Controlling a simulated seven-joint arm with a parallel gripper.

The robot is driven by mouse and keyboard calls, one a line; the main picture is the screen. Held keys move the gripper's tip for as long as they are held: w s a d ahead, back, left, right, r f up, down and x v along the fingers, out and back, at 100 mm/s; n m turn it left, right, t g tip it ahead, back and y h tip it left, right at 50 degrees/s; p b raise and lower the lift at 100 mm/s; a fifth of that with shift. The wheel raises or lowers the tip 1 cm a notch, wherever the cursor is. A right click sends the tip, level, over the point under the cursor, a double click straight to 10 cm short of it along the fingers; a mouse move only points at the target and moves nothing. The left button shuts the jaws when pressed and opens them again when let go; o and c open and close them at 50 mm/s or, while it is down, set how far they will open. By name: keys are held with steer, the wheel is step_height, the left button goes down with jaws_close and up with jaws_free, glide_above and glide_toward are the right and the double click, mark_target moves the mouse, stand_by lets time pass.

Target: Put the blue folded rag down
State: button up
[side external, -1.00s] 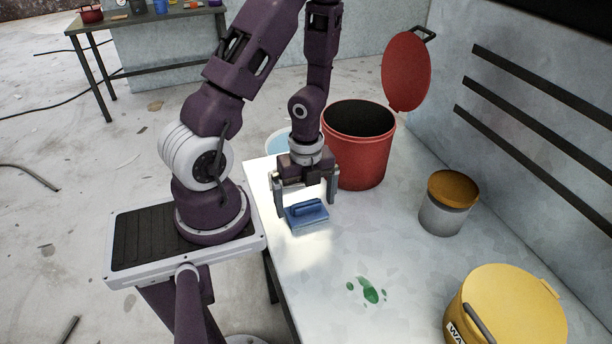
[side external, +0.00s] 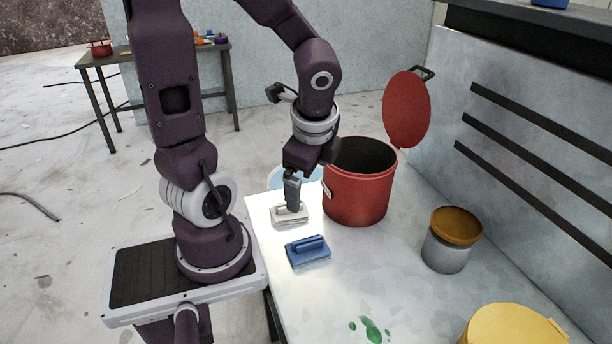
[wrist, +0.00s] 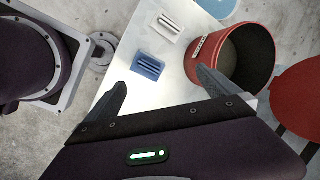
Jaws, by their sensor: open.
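The blue folded rag (side external: 307,252) lies flat on the pale table, with a raised blue ridge on top. In the wrist view the rag (wrist: 148,66) lies beyond my fingertips, with clear space around it. My gripper (side external: 292,198) is open and empty. Its two fingers stand wide apart in the wrist view (wrist: 162,78), with nothing between them. In the side view it is seen nearly edge-on, behind the blue rag and in front of or over a white block-like item (side external: 290,216); I cannot tell whether it touches that item.
A red bin (side external: 358,195) with its lid (side external: 406,110) raised stands close right of my gripper. A grey jar with an orange lid (side external: 447,250), a yellow container (side external: 515,328) and a green spill (side external: 371,329) are on the table. The table's middle (side external: 385,265) is clear.

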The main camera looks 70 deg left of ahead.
steer(key=s+d+r+n+t+h, duration=0.3)
steer(key=s+d+r+n+t, duration=0.1)
steer(key=d+r+n, duration=0.5)
steer(key=shift+s+d+r+t+h, duration=0.3)
steer(key=shift+d+r+t+h, duration=0.1)
steer(key=shift+d+r, duration=0.4)
steer(key=shift+f, duration=0.1)
